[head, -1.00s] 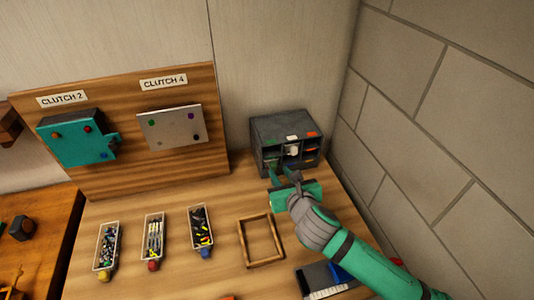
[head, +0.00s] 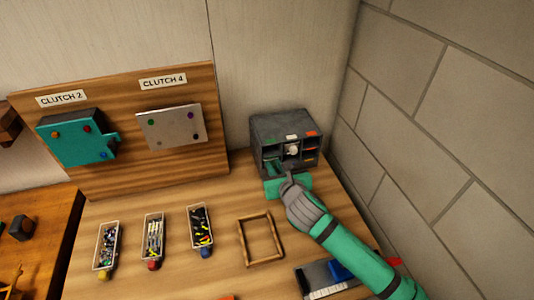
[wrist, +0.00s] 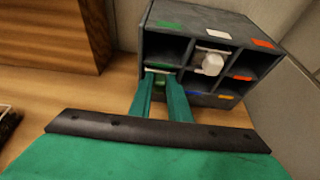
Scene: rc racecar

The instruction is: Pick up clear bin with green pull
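The grey cabinet (wrist: 215,48) with small open compartments stands at the back right of the bench; it also shows in the head view (head: 285,125). A green pull (wrist: 160,83) shows in its lower left compartment, with a pale rim above it. Most of that clear bin is hidden inside the compartment and behind my fingers. My gripper (wrist: 162,85) reaches in from the front, one finger on each side of the green pull. The fingers are close together, and the pull appears to fill the gap. The fingertips are largely hidden in the head view (head: 277,170).
A bin with a white pull (wrist: 210,63) sits in the upper middle compartment. An empty wooden frame (head: 243,242) lies nearby. A block wall (head: 450,130) bounds the right side.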

